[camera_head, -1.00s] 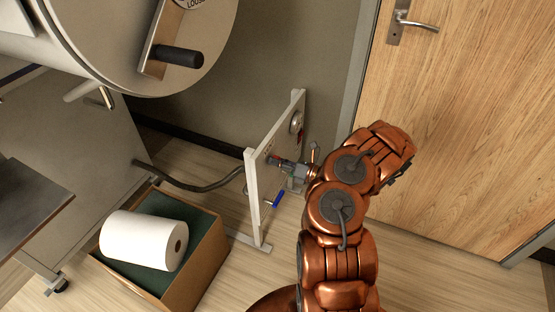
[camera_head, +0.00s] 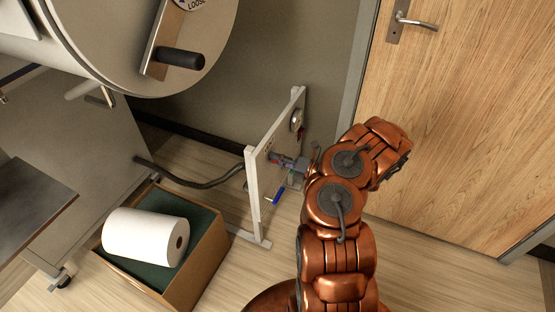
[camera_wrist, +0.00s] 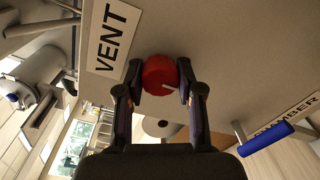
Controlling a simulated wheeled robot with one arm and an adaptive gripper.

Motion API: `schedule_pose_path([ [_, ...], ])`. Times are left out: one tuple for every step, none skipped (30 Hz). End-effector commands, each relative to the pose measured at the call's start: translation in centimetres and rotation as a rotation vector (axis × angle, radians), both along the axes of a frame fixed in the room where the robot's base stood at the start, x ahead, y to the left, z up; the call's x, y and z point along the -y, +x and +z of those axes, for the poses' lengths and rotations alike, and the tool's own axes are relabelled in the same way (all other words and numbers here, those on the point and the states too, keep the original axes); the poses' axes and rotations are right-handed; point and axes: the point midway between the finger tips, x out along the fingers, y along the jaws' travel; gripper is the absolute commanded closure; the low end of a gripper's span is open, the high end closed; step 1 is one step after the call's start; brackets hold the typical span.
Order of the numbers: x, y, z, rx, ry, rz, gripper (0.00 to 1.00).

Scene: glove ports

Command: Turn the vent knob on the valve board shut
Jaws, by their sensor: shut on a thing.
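The valve board (camera_head: 254,190) stands upright on the floor, seen nearly edge-on in the head view. In the wrist view the red vent knob (camera_wrist: 160,75) sits on the board face (camera_wrist: 235,50) beside the VENT label (camera_wrist: 112,38). In the head view my gripper (camera_head: 284,162) reaches the board from the right, and the knob is mostly hidden there.
A blue-handled lever (camera_head: 275,196) sits lower on the board, by the CHAMBER label (camera_wrist: 288,112). A box (camera_head: 207,262) with a white roll (camera_head: 146,238) stands left of the board. A wooden door (camera_head: 470,120) is at right.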

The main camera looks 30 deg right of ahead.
Motion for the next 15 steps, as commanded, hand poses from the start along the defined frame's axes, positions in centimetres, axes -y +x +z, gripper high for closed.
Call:
schedule_pose_path([
  [-0.16,0.01,-0.05,-0.001,0.001,0.003,0.98],
  [-0.14,0.01,-0.05,-0.001,0.001,0.003,0.98],
  [-0.15,0.01,-0.04,-0.001,0.001,0.003,0.98],
  [-0.15,0.01,-0.04,-0.001,0.001,0.003,0.98],
  [-0.15,0.01,-0.04,-0.001,0.001,0.003,0.98],
  [-0.15,0.01,-0.04,-0.001,0.001,0.003,0.98],
  [-0.15,0.02,-0.04,-0.001,0.001,0.003,0.63],
  [-0.14,0.01,-0.04,-0.001,0.001,0.003,0.59],
  [-0.13,0.01,-0.03,-0.001,0.001,0.002,0.55],
  [-0.11,0.01,-0.02,0.0,0.0,0.002,0.52],
  [-0.09,0.0,-0.03,0.0,0.0,0.002,0.49],
  [-0.06,0.0,-0.01,0.0,0.0,0.001,0.45],
  [-0.04,0.0,-0.02,0.0,0.0,0.001,0.42],
  [-0.03,-0.01,-0.01,0.0,0.0,0.0,0.39],
  [-0.01,0.0,0.0,0.0,0.0,0.0,0.38],
])
